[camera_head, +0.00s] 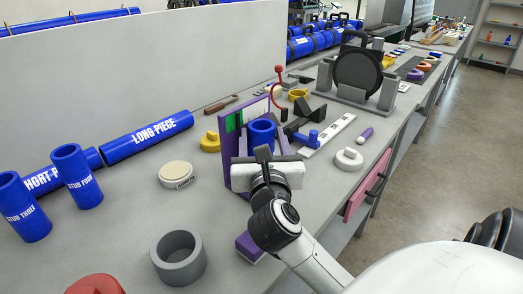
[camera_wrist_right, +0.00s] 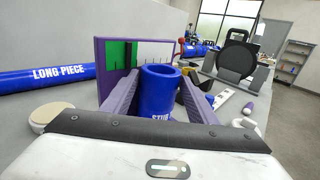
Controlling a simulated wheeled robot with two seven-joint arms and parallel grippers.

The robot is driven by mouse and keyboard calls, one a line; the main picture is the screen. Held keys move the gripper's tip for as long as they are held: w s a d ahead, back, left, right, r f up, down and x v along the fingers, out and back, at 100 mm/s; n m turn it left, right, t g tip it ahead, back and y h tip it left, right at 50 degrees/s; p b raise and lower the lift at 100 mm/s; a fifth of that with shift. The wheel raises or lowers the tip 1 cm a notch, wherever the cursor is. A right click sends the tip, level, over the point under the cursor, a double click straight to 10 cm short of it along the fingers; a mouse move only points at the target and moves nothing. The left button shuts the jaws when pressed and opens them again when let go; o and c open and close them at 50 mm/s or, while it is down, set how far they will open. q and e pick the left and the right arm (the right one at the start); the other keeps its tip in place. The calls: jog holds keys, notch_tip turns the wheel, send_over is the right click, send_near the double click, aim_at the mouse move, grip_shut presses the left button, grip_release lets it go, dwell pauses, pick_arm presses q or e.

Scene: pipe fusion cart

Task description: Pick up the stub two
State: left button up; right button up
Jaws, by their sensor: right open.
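A blue hollow stub (camera_head: 262,136) stands upright in front of the purple gauge board (camera_head: 231,150). In the right wrist view the same stub (camera_wrist_right: 160,88) reads "STUB"; the rest of its label is hidden behind my gripper's body, so its number cannot be read. My right gripper (camera_head: 265,154) is at the stub. In the wrist view its two grey fingers (camera_wrist_right: 158,98) are spread, one on each side of the stub. I cannot tell whether either finger touches it. My left gripper is not in view.
Blue stubs marked three (camera_head: 24,208) and four (camera_head: 77,177) stand at the left beside the short piece and long piece (camera_head: 147,136). A grey ring (camera_head: 178,257) and a round cream-topped disc (camera_head: 176,175) lie nearby. A white ruler strip (camera_head: 328,136) lies right of the gauge board.

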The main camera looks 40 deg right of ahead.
jog(key=c, duration=1.3)
grip_shut()
jog(key=shift+r, duration=0.1)
